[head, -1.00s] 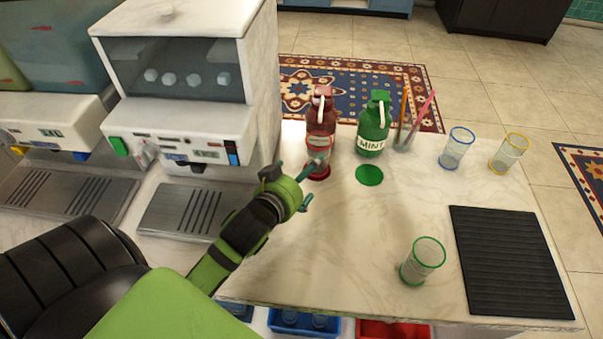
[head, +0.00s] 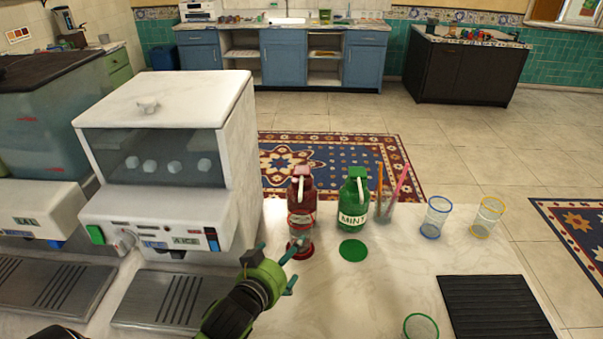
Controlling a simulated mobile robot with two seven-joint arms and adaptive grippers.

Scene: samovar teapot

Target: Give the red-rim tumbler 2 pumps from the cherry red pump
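The cherry red pump (head: 302,192) is a dark red bottle with a pinkish head and white spout, upright on the counter. Just below its spout a small clear glass with reddish edges, seemingly the red-rim tumbler (head: 300,236), stands on or over a red disc (head: 306,252). It is partly hidden by my finger and hard to separate from the bottle. My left gripper (head: 291,267) is open with teal fingers apart. One fingertip is close to the glass; I cannot tell if it touches. My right gripper is not in view.
A green mint pump (head: 354,200) stands to the right, with a green disc (head: 353,251) before it. Further right are a straw holder (head: 384,211), a blue-rim glass (head: 435,218), a yellow-rim glass (head: 486,219), a green-rim glass (head: 420,326) and a black mat (head: 497,308). A machine (head: 165,165) stands left.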

